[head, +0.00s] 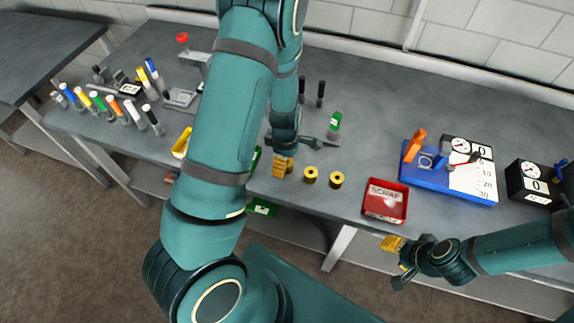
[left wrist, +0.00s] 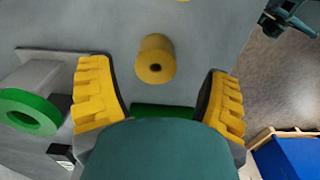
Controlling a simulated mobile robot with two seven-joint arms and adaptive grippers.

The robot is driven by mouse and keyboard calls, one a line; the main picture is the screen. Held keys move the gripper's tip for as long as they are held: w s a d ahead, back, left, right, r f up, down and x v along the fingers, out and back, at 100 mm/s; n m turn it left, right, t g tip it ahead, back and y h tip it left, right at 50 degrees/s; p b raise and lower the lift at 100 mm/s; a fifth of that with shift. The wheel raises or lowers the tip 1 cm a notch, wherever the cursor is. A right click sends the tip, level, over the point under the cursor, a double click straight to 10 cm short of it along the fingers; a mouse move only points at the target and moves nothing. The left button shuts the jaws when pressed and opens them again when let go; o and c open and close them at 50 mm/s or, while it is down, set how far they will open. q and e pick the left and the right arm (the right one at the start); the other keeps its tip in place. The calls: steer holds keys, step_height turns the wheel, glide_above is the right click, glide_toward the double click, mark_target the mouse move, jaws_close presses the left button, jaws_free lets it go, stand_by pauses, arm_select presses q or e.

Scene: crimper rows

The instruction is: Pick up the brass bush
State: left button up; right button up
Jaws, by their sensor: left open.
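Two brass bushes stand upright on the grey bench in the head view, one nearer my left gripper (head: 310,174) and one further right (head: 336,180). My left gripper (head: 284,167) is just left of them, over the bench's front part. In the left wrist view a brass bush (left wrist: 155,58) with a dark hole stands ahead of the open yellow fingers (left wrist: 163,103), roughly centred between them and touching neither. A sliver of another brass piece (left wrist: 183,1) shows at the top edge. My right gripper (head: 394,245) hangs off the bench front; its opening is unclear.
A red SCRAP tray (head: 386,218) is right of the bushes. Further right are a blue gauge board (head: 425,179) and a black dial box (head: 530,180). Markers (head: 115,105) stand at left. A green-and-white bottle (head: 335,122) stands behind. A green ring (left wrist: 32,111) is beside the left gripper.

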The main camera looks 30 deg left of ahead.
arm_select(q)
steer(key=f, duration=0.3)
steer(key=shift+w+f, duration=0.25)
steer(key=shift+f, duration=0.1)
steer(key=shift+d, duration=0.1)
jaws_close()
steer(key=shift+r, duration=0.15)
step_height(320, 180, up, 10)
steer(key=p, duration=0.1)
